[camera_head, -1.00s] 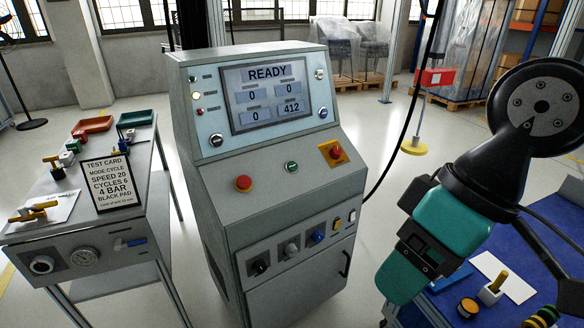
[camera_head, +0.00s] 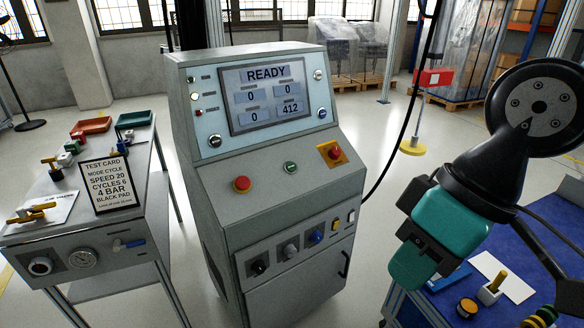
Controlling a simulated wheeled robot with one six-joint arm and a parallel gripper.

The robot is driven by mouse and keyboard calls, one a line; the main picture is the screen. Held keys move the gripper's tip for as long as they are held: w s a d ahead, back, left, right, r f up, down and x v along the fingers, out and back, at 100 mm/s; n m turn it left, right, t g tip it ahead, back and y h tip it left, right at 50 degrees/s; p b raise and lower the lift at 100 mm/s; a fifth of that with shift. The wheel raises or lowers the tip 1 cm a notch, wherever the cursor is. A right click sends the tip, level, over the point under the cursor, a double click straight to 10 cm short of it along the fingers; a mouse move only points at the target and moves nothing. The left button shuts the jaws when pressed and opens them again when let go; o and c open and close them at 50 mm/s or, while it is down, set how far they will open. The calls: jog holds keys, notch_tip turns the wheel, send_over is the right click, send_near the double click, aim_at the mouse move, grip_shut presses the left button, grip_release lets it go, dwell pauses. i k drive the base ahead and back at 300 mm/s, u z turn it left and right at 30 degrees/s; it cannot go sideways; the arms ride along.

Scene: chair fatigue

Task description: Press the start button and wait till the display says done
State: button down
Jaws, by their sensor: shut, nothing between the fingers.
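The grey control console (camera_head: 215,205) stands upright in the middle. Its display (camera_head: 265,95) reads READY, with boxes showing 0, 0, 0 and 412. A small green button (camera_head: 291,167), too small to read a label on, sits mid-panel on the sloped face. A red button (camera_head: 242,184) is to its left, and a red mushroom button on a yellow plate (camera_head: 333,153) is to its right. My gripper (camera_head: 408,274), teal and black, is at the right, shut and empty. In the picture it is right of and below the buttons, apart from the console.
Left is a grey bench (camera_head: 105,235) with a test card (camera_head: 112,183), trays and a gauge. The console's lower front has knobs (camera_head: 290,248) and switches. A blue-topped table (camera_head: 540,235) with small parts lies below my arm. A black cable hangs right of the console.

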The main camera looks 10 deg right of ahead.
aim_at(291, 167)
jog(key=u, duration=2.1)
jog(key=i, duration=1.35)
jog(key=z, duration=2.25)
